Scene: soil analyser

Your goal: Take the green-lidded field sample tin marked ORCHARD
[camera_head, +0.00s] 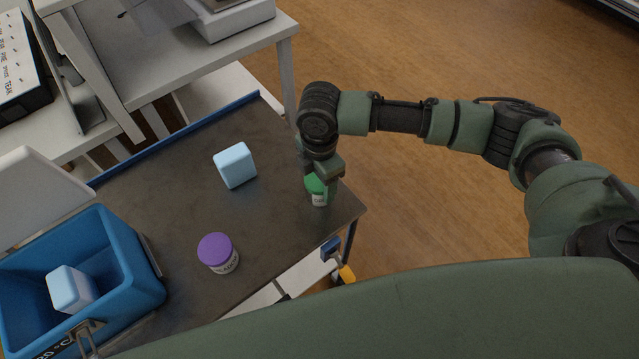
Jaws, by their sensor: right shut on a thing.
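The green-lidded tin (318,198) stands near the right corner of the dark worktop, with a pale label whose lettering is too small to read. My right gripper (324,178) comes down over it from above and is shut on it. The gripper hides part of the green lid. I cannot tell whether the tin touches the worktop or is just above it. My left gripper is not in view.
A purple-lidded tin (217,253) and a light blue block (235,165) stand on the dark worktop (160,205). An open blue cool box (135,262) with a pale block (70,289) inside is at the left. White shelving (200,62) stands behind. The worktop's middle is clear.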

